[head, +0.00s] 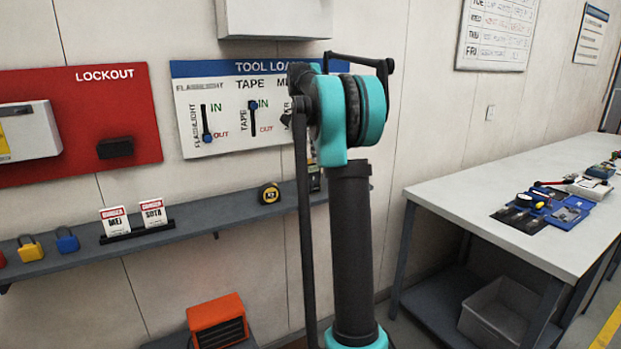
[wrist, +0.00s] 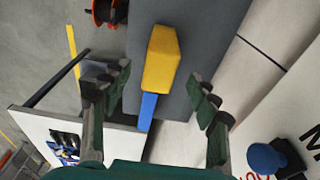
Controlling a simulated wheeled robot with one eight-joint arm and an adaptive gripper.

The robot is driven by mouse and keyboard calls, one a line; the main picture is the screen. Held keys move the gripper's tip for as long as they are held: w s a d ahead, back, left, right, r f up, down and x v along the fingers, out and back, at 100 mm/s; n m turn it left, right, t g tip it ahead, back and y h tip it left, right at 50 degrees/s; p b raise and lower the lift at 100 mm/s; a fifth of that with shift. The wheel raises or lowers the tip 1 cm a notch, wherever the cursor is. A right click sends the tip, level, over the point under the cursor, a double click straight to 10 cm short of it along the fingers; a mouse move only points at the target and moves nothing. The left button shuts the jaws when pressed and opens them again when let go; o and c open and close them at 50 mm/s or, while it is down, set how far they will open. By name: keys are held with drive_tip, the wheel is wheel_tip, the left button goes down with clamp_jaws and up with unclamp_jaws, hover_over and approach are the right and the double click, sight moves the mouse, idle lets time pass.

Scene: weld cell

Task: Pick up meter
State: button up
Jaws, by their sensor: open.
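In the wrist view a yellow block-shaped thing with a narrower blue part (wrist: 160,62), which looks like the meter, is at the grey shelf (wrist: 205,38). My gripper (wrist: 160,84) is open, with one finger on each side of it and gaps between. Nothing is held. How far the fingertips are above it is hard to tell. In the head view my arm hides my gripper and most of that part of the shelf (head: 225,208).
A tape measure (head: 269,193), danger signs (head: 153,213) and padlocks (head: 67,241) stand on the shelf. The tool loan board (head: 190,140) with blue sliders is on the wall behind. A white table (head: 470,190) with tools is at the right; an orange box (head: 217,321) is below.

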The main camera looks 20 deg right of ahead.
sight(312, 178)
drive_tip(key=f, duration=0.3)
drive_tip(key=d+f, duration=0.1)
drive_tip(key=f, duration=0.6)
drive_tip(key=shift+w+d+f, duration=0.1)
drive_tip(key=shift+w+d, duration=0.05)
clamp_jaws()
